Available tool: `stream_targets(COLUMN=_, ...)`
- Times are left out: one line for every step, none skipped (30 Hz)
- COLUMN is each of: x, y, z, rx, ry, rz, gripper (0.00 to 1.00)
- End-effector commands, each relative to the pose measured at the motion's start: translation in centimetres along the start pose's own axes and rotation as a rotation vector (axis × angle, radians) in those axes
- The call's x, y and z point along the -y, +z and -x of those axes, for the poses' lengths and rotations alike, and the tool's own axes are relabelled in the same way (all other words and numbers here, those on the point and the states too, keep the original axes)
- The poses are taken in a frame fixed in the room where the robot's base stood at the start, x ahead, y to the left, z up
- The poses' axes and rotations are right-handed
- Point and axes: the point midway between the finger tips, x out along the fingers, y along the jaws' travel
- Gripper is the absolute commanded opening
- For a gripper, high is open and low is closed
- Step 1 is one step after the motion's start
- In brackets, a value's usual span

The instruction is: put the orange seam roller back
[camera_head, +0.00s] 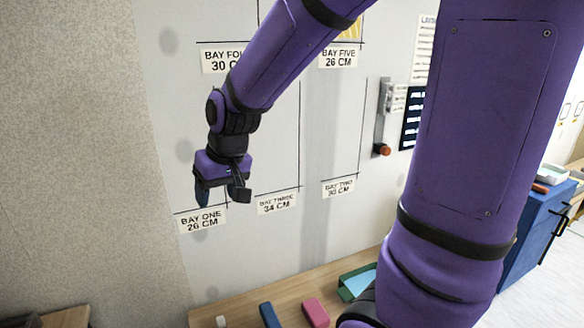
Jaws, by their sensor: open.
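My gripper (221,197) is open, in front of the wall panel just above the "BAY ONE 26 CM" label (202,220). Its fingers point down and nothing shows clearly between them. A dark blue-teal shape is at its left finger; I cannot tell what it is. A small orange-red piece (383,149) is at the foot of a grey upright strip on the wall, right of centre. Another orange-red item (540,188) lies on the blue cabinet at the right. I cannot tell whether either is the orange seam roller. My gripper is well apart from both.
A wooden bench (290,288) below the wall holds a blue block (270,315), a pink block (315,312) and a green tray (352,284). The blue cabinet (529,235) stands at the right. My large purple arm link hides much of the right side.

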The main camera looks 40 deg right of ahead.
Motion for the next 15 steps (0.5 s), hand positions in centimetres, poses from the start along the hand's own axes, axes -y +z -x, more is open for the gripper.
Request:
stream_targets(x=-0.1, y=0.7, z=1.7, rx=-0.018, ry=0.003, rz=0.007, gripper=0.61)
stream_targets(x=-0.2, y=1.1, z=2.6, rx=-0.025, ry=0.006, rz=0.012, gripper=0.61)
stream_targets(x=-0.3, y=1.8, z=3.7, rx=-0.033, ry=0.011, rz=0.018, gripper=0.61)
stream_targets(x=-0.4, y=2.3, z=4.6, rx=-0.040, ry=0.014, rz=0.023, gripper=0.61)
stream_targets(x=-0.5, y=2.8, z=5.4, rx=-0.045, ry=0.018, rz=0.026, gripper=0.61)
stream_targets(x=-0.7, y=3.5, z=6.4, rx=-0.055, ry=0.023, rz=0.032, gripper=0.61)
stream_targets(x=-0.8, y=4.1, z=7.2, rx=-0.061, ry=0.027, rz=0.036, gripper=0.61)
stream_targets(x=-0.9, y=4.7, z=7.9, rx=-0.068, ry=0.031, rz=0.039, gripper=0.61)
stream_targets(x=-1.1, y=5.5, z=8.9, rx=-0.076, ry=0.037, rz=0.044, gripper=0.61)
stream_targets(x=-1.2, y=6.1, z=9.5, rx=-0.082, ry=0.042, rz=0.047, gripper=0.61)
stream_targets(x=-1.4, y=6.7, z=10.2, rx=-0.089, ry=0.047, rz=0.050, gripper=0.61)
stream_targets(x=-1.6, y=7.5, z=11.1, rx=-0.097, ry=0.053, rz=0.054, gripper=0.61)
stream_targets(x=-1.7, y=8.2, z=11.7, rx=-0.105, ry=0.059, rz=0.056, gripper=0.61)
stream_targets(x=-1.9, y=8.8, z=12.2, rx=-0.110, ry=0.064, rz=0.059, gripper=0.61)
stream_targets(x=-2.0, y=9.6, z=12.8, rx=-0.117, ry=0.070, rz=0.061, gripper=0.61)
